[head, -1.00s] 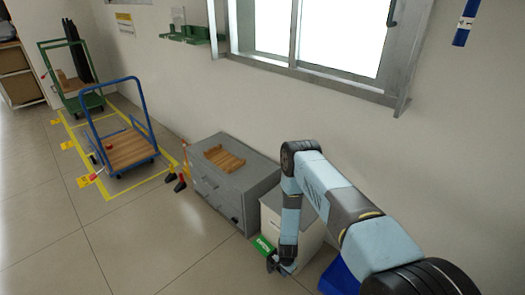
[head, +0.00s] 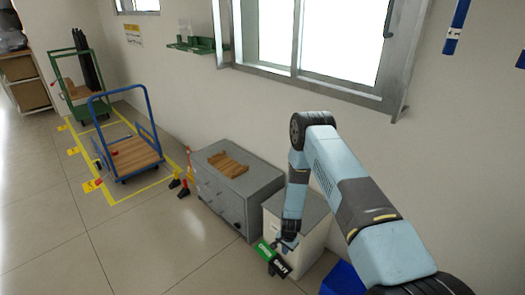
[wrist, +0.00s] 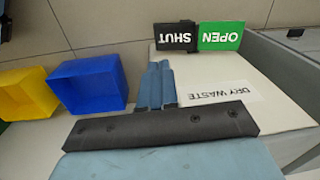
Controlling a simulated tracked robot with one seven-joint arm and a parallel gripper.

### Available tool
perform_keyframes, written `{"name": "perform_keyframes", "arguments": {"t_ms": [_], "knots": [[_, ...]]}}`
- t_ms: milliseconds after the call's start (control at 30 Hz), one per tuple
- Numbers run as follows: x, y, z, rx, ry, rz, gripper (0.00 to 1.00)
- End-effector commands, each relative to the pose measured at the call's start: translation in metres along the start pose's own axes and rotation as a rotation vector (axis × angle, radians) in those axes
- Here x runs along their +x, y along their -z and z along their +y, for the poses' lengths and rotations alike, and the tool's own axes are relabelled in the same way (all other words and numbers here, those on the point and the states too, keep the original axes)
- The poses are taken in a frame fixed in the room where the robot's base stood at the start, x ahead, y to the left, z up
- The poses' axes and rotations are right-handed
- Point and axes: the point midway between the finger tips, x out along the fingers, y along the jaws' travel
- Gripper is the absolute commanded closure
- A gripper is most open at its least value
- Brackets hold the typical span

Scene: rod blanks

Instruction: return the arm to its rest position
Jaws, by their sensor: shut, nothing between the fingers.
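My arm reaches in from the lower right in the head view. My gripper (head: 286,244) hangs downward in front of a white bin (head: 312,243) with a grey top. In the wrist view the gripper's blue fingers (wrist: 157,84) are together with nothing between them. They lie in front of the bin's white face, left of its "DRY WASTE" label (wrist: 222,97). I cannot tell how far the fingertips are from the bin.
A green-and-black "OPEN SHUT" sign (head: 272,258) is close by the gripper. A grey cabinet (head: 236,200) bears a wooden rack (head: 228,165). Blue (wrist: 88,85) and yellow (wrist: 26,93) bins stand beside the white one.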

Motion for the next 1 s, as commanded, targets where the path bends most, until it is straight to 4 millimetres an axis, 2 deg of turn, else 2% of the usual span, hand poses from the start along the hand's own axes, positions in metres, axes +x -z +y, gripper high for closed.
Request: {"name": "perform_keyframes", "arguments": {"t_ms": [33,200,500,767,1000], "knots": [[-0.021,0.009,-0.009,-0.011,0.012,0.007,1.00],[-0.084,0.031,-0.031,-0.057,0.037,0.016,1.00],[-0.198,0.059,-0.053,-0.135,0.078,0.041,1.00],[-0.296,0.072,-0.058,-0.204,0.107,0.070,1.00],[-0.383,0.075,-0.051,-0.266,0.128,0.099,1.00]]}}
